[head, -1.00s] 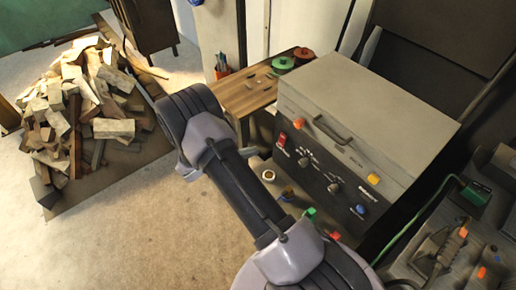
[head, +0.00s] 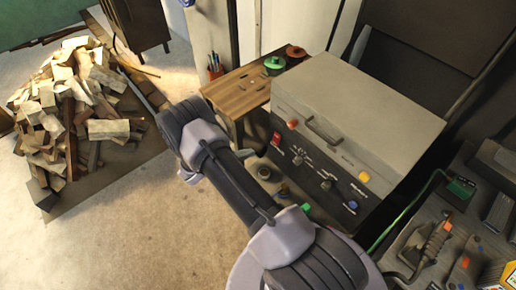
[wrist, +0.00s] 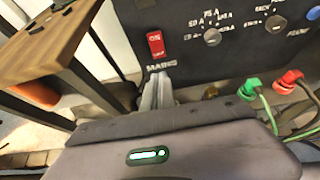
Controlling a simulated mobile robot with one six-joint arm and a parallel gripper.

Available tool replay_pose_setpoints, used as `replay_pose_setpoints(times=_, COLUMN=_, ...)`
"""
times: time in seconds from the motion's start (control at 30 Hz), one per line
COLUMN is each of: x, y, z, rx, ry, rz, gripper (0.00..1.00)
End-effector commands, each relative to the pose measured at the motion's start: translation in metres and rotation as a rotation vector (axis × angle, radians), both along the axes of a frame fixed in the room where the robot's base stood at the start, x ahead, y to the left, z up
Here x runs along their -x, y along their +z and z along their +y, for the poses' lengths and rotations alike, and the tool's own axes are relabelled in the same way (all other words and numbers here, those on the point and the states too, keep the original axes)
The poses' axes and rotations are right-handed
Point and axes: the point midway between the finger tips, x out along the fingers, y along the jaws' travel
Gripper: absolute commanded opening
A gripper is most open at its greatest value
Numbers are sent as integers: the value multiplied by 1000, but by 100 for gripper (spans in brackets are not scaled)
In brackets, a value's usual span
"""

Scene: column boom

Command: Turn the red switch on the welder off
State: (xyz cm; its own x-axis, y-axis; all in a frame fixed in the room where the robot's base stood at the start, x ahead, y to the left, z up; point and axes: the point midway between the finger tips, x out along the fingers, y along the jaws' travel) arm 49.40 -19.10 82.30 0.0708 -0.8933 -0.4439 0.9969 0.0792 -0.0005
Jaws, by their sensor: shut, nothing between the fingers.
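The welder (head: 350,115) is a box with a light grey lid and a dark front panel. Its red switch (head: 276,138) sits at the left end of that panel. In the wrist view the red switch (wrist: 156,43) shows "ON" at its upper part, with the label "MAINS" below it. My gripper (wrist: 160,78) is shut and empty, its grey fingertips just below the switch and overlapping the label's lower edge in the picture. I cannot tell whether they touch the panel.
A wooden table (head: 240,92) stands left of the welder. Green (wrist: 250,88) and red (wrist: 289,82) cable plugs stick out right of my fingers. A wood pile (head: 75,110) lies at the left. A cluttered bench (head: 465,240) is at the right. Open floor lies between.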

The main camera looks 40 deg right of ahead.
Motion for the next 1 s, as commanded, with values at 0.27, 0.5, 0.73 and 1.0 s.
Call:
replay_pose_setpoints(times=0.27, x=-3, y=-30, z=-55, rx=0, ry=-4, rz=0, gripper=0)
replay_pose_setpoints(times=0.5, x=-7, y=-43, z=-97, rx=0, ry=-3, rz=-1, gripper=0)
replay_pose_setpoints(times=0.73, x=-8, y=-45, z=-115, rx=1, ry=-1, rz=-1, gripper=0)
replay_pose_setpoints(times=1.0, x=-8, y=-44, z=-115, rx=0, ry=-1, rz=0, gripper=0)
